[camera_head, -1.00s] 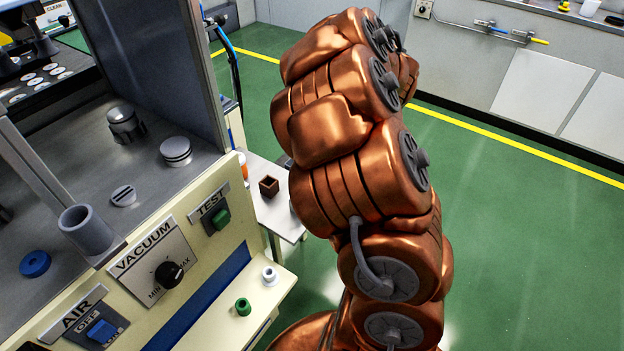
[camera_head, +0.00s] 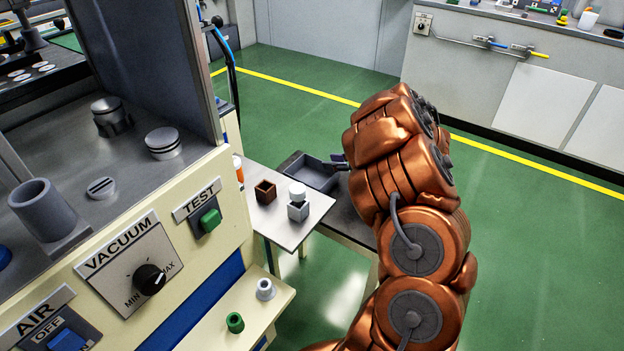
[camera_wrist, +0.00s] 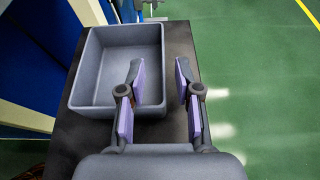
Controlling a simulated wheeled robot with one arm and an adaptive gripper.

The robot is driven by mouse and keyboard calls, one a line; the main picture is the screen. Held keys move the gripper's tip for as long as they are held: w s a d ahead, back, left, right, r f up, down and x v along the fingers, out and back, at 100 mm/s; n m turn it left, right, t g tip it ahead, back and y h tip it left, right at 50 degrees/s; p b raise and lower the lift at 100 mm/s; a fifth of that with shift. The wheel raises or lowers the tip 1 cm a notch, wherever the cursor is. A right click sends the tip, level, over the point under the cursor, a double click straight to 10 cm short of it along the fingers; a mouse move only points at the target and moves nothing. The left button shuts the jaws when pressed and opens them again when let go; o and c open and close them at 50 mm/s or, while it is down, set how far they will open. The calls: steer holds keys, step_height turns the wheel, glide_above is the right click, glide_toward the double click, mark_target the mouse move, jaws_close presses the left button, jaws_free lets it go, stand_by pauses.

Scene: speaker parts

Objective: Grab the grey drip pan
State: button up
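The grey drip pan (camera_wrist: 88,72) is an open, empty rectangular tray on a dark tabletop in the wrist view. It also shows in the head view (camera_head: 312,173), partly hidden behind the small white shelf. My gripper (camera_wrist: 155,75) is open with nothing between its purple-padded fingers. In the wrist view the left finger overlaps the pan's right wall and the right finger is to the right of the pan. I cannot tell whether the fingers touch it. In the head view my gripper (camera_head: 341,160) is at the pan's right side, mostly hidden behind my arm.
The dark table (camera_wrist: 66,152) has bare room around the pan. A white shelf (camera_head: 310,218) with a brown box (camera_head: 265,191) and a grey block (camera_head: 298,210) stands in front of it. The control cabinet (camera_head: 180,225) is on the left. Green floor lies to the right.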

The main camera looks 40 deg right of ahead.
mark_target(321, 161)
steer(key=shift+x, duration=2.6)
steer(key=shift+d+f, duration=0.2)
steer(key=shift+c, duration=0.3)
jaws_close()
